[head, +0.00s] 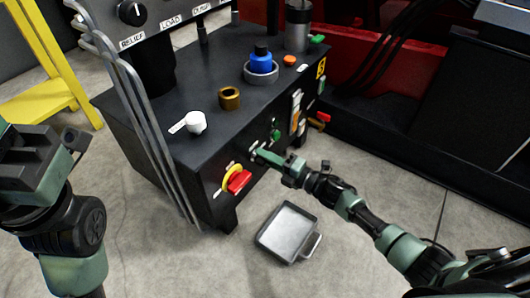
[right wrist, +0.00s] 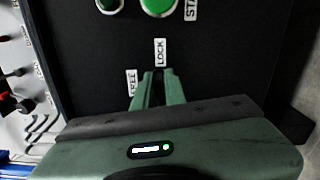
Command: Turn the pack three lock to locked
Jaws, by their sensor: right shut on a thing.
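The lock sits low on the front of the black pack, where the wrist view shows a FREE label (right wrist: 132,82) and a LOCK label (right wrist: 160,52). My right gripper (right wrist: 154,88) is shut on the lock just below these labels. The fingers cover the lock, so its exact angle cannot be told. In the head view my right gripper (head: 260,154) reaches the front face from the right. My left gripper (head: 74,139) is at the left edge, away from the pack, and its fingers do not show clearly.
A green button (right wrist: 158,5) is above the lock. A red handle on a yellow ring (head: 238,181) is at the pack's left corner. A grey tray (head: 287,233) lies on the floor.

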